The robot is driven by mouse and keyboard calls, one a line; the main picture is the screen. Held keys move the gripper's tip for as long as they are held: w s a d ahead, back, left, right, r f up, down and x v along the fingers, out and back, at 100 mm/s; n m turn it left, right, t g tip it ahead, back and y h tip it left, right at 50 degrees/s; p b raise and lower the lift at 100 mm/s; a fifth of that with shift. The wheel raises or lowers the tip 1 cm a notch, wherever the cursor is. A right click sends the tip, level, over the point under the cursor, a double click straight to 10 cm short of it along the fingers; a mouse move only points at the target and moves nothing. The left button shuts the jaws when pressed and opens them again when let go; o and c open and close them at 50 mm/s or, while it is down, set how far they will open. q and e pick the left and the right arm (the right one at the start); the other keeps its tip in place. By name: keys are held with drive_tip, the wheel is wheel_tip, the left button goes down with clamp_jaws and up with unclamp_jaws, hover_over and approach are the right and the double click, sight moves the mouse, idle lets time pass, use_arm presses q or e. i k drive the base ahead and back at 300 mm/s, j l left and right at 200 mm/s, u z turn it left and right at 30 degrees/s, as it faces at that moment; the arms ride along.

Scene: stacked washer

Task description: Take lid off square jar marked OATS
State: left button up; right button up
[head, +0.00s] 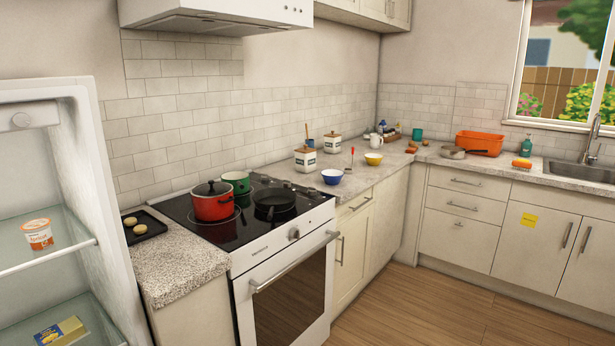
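Two white square jars stand upright on the counter right of the stove, against the tiled wall. The nearer jar (305,161) has a brown lid (304,149) on it and a dark label on its front. The farther jar (332,145) also has a brown lid (332,135) on and a dark label. The lettering is too small to read, so I cannot tell which is marked OATS. Neither of my grippers is in view.
A blue bowl (332,177) and a yellow bowl (373,159) stand in front of the jars. A red pot (212,202) and a black pan (273,200) sit on the stove. An open fridge (75,110) is at left. The wooden floor (440,310) is clear.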

sight(305, 150)
drive_tip(key=i+l+z, duration=0.25)
drive_tip(key=i+z, duration=0.15)
drive_tip(key=i, duration=0.15)
drive_tip(key=i+l+z, duration=0.1)
drive_tip(key=i+z, duration=0.25)
drive_tip(key=i, duration=0.2)
drive_tip(key=i+j+z, duration=0.1)
drive_tip(key=i+z, duration=0.3)
drive_tip(key=i, duration=0.15)
